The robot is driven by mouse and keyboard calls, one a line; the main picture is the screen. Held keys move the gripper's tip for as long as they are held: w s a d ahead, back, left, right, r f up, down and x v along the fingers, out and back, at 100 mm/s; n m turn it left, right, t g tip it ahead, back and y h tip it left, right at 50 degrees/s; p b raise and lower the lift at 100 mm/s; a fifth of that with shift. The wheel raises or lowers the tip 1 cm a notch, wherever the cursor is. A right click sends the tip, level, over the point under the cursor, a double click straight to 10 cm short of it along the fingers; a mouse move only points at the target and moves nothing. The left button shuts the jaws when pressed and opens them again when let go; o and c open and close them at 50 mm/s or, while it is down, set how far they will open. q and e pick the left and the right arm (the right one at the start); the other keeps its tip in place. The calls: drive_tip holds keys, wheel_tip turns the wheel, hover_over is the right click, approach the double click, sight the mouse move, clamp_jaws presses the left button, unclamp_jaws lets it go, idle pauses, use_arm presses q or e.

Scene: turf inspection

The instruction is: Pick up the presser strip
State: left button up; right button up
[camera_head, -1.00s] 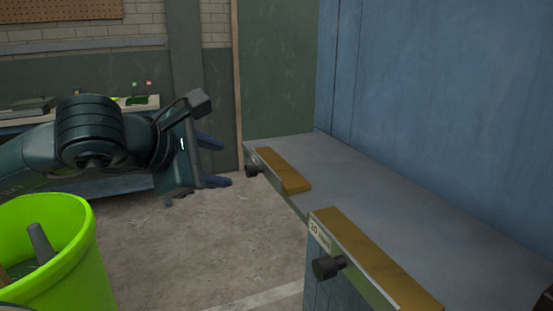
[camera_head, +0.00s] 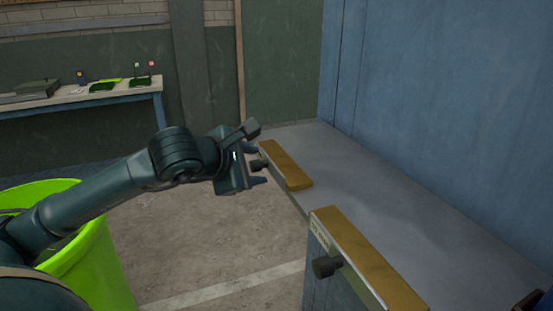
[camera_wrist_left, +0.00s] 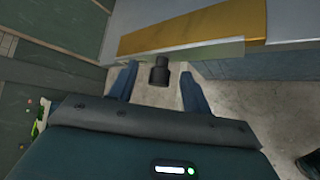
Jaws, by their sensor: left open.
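Two ochre strips with metal front edges and black knobs lie along the front edge of a grey bench top; which one is the presser strip I cannot tell for sure. The far strip (camera_head: 286,165) is the shorter-looking one, and its knob (camera_wrist_left: 160,72) sticks out from the front. My left gripper (camera_head: 259,166) is open at this knob. In the left wrist view the knob is between the fingertips (camera_wrist_left: 159,66), with a gap on each side. The near strip (camera_head: 365,258) carries a small label and its own knob (camera_head: 326,266).
The grey bench top (camera_head: 400,205) is bare behind the strips, with a blue panel (camera_head: 450,100) rising at its back. A lime green bin (camera_head: 95,265) stands under my left arm. A side table (camera_head: 125,92) with small items stands at the back left.

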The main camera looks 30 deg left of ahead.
use_arm(q)
drive_tip(key=shift+c, duration=0.2)
clamp_jaws()
idle(0.3)
drive_tip(key=shift+r, duration=0.1)
wheel_tip(320, 180, up, 10)
drive_tip(key=p, duration=0.1)
drive_tip(key=c, duration=0.6)
unclamp_jaws()
clamp_jaws()
drive_tip(key=shift+s, duration=0.1)
